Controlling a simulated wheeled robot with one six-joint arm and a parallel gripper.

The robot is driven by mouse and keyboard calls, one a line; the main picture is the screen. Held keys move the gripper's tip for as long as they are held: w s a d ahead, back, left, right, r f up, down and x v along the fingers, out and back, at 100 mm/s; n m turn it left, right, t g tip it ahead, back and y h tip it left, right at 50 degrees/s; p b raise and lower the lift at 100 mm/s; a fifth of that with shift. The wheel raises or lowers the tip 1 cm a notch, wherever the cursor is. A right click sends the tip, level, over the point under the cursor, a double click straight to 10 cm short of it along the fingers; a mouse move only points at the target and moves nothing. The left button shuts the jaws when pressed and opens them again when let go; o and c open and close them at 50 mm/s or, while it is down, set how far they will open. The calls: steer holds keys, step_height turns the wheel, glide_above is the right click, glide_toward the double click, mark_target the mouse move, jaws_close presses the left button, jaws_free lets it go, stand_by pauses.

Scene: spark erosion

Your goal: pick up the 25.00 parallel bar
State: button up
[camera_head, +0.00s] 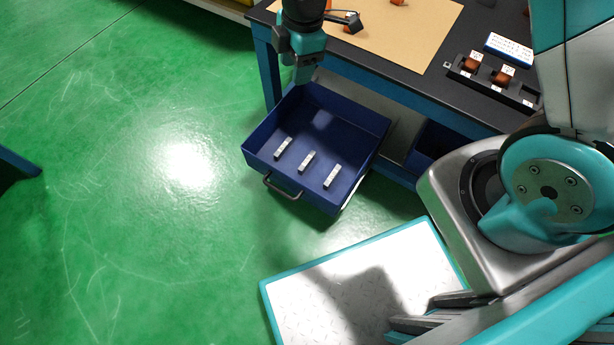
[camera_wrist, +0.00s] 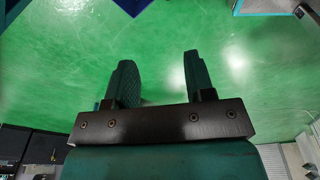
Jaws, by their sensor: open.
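Three light metal bars lie apart from one another in an open blue drawer (camera_head: 345,120): a left bar (camera_head: 283,148), a middle bar (camera_head: 307,162) and a right bar (camera_head: 332,176). Their markings are too small to read, so I cannot tell which is the 25.00 parallel bar. My gripper (camera_head: 303,75) is above the drawer's far left corner, apart from the bars. In the wrist view my gripper (camera_wrist: 158,80) has its two fingers spread with nothing between them. No bar shows clearly in the wrist view.
A workbench with a dark top (camera_head: 440,85) stands behind the drawer, bearing a tan mat (camera_head: 400,40) and a black holder (camera_head: 490,85) with orange-brown parts. The drawer's handle (camera_head: 282,187) faces the open green floor (camera_head: 130,180). The drawer's walls surround the bars.

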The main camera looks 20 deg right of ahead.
step_height(320, 180, down, 28)
steer(key=w+d+n+h+b, duration=0.25)
steer(key=n+b, duration=0.35)
steer(key=b, duration=1.1)
glide_above(306, 162)
steer(key=shift+y, duration=0.45)
steer(key=f, duration=1.1)
steer(key=shift+w, duration=0.2)
steer(key=f+b, duration=0.4)
steer(key=f, duration=0.2)
steer(key=shift+s+b, duration=0.2)
steer(key=shift+b, duration=0.1)
steer(key=shift+r, duration=0.1)
jaws_close()
